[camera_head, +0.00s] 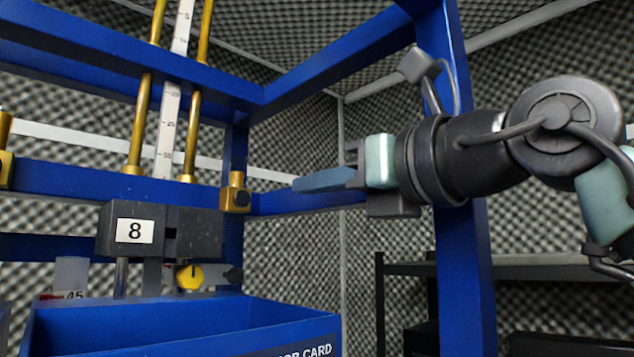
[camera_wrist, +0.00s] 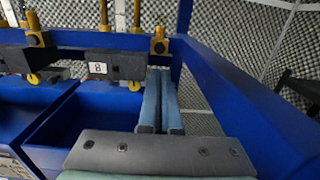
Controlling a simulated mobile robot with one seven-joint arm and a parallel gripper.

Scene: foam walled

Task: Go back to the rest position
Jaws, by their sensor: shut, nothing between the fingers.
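My gripper (camera_head: 325,180) is at the middle right of the head view, raised level with the lower blue crossbar and pointing left. Its two blue fingers are together with nothing between them. The fingers also show in the wrist view (camera_wrist: 160,102), side by side. They are to the right of the dark block marked 8 (camera_head: 135,230) and apart from it. My arm reaches in from the right edge.
A blue frame (camera_head: 466,200) has an upright post close to my arm. Brass rods (camera_head: 143,100) flank a scale. A yellow knob (camera_head: 189,277) sits below the block. A blue bin (camera_head: 180,325) stands beneath. A grey shelf (camera_head: 540,267) is behind at right.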

